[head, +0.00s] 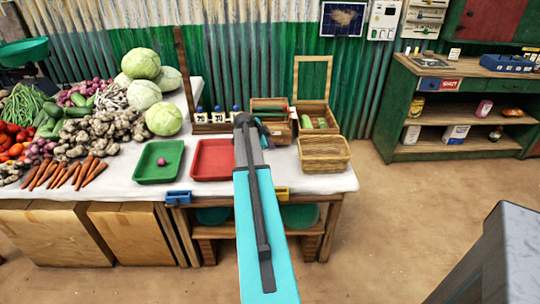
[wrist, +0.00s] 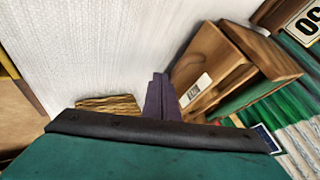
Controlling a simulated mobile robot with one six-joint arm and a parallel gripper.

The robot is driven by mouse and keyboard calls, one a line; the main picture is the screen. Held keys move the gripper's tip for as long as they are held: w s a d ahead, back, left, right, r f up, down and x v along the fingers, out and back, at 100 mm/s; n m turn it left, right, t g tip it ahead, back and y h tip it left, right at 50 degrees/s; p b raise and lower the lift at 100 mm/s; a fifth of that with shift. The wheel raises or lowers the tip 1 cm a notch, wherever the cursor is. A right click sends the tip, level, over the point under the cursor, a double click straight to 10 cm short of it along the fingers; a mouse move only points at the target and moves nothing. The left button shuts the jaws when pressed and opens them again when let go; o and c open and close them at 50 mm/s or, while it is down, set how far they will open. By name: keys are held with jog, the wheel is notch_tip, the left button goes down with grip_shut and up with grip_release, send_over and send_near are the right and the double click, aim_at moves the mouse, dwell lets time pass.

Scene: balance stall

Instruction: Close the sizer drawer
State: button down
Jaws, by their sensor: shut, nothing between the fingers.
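A small wooden box stands at the back of the white table; I take it for the sizer. In the head view its top (head: 268,103) shows behind my arm, and the arm hides part of its front. In the wrist view, a wooden front with a white label (wrist: 206,72), seemingly the sizer drawer, stands out from the body behind it; how far it is open is unclear. My gripper (wrist: 160,80) is shut and empty, beside the labelled front with a seeming small gap. In the head view its fingers are largely hidden at the arm's end.
An open wooden box (head: 318,118) with green contents and a wicker basket (head: 325,152) stand right of the arm. A red tray (head: 211,160) and green tray (head: 159,163) lie left. Number plates (head: 216,117) stand behind the trays. Vegetables cover the table's left.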

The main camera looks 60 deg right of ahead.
jog(key=w+d, duration=0.1)
jog(key=w+d+b, duration=0.1)
jog(key=shift+d, duration=0.4)
jog(key=shift+w+d, duration=0.15)
jog(key=shift+d+r, duration=0.1)
jog(key=shift+r, duration=0.05)
jog(key=shift+s+a+f+b, duration=0.15)
jog(key=shift+s+a+b, duration=0.1)
jog(key=shift+a, duration=0.15)
jog(key=shift+s+a+f+b, duration=0.15)
jog(key=shift+s+a+b, duration=0.1)
jog(key=shift+a, duration=0.15)
jog(key=shift+s+a+f+b, duration=0.15)
jog(key=shift+s+a+b, duration=0.1)
jog(key=shift+s+a, duration=0.25)
jog(key=shift+s+a+f+b, duration=0.1)
jog(key=shift+s+a+b, duration=0.15)
jog(key=shift+a, duration=0.35)
jog(key=v, duration=1)
jog(key=shift+b, duration=0.4)
jog(key=shift+d, duration=0.1)
